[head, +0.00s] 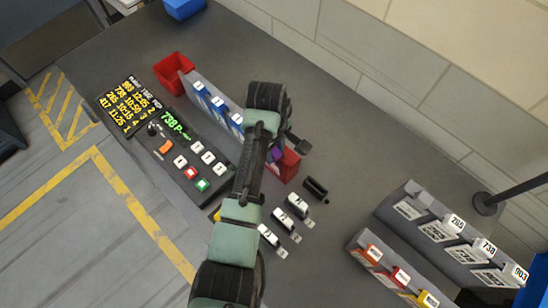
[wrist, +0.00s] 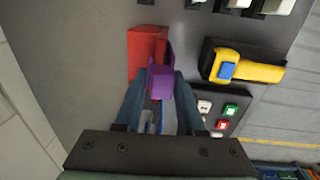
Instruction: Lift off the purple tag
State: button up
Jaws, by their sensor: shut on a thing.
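The purple tag (wrist: 160,84) is between the fingertips of my gripper (wrist: 158,92) in the wrist view. My gripper is shut on it. The tag is beside a red block or bin (wrist: 144,50) at the end of the grey rack; I cannot tell whether it still touches the rack. In the head view my arm covers most of the tag, and only a sliver of purple (head: 275,155) shows by the red bin (head: 286,164). Blue tags (head: 217,102) stand in the grey rack (head: 190,82) to the left.
A button panel (head: 190,163) and a green-lit display (head: 175,125) lie left of my arm. White-topped clips (head: 297,205) and a black piece (head: 316,189) lie to the right. Racks with numbered tags (head: 455,223) and coloured tags (head: 401,275) stand at lower right. A yellow handle (wrist: 255,70) shows in the wrist view.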

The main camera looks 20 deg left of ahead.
grip_shut()
jog(key=shift+r, duration=0.15)
jog(key=shift+r, duration=0.6)
jog(key=r, duration=0.2)
jog(key=r+b, duration=0.1)
jog(key=r, duration=0.2)
jog(key=shift+s+a+r, duration=0.15)
jog(key=shift+s+r, duration=0.15)
jog(key=shift+r, duration=0.1)
jog(key=s+a, duration=0.2)
jog(key=s, duration=0.4)
jog(key=s+a+p, duration=0.1)
jog(key=s+a, duration=0.1)
jog(key=s, duration=0.5)
jog(key=shift+a+f, duration=0.15)
jog(key=shift+a, duration=0.2)
jog(key=shift+p, duration=0.35)
notch_tip(320, 180, up, 7)
jog(key=p, duration=0.8)
jog(key=shift+f, duration=0.2)
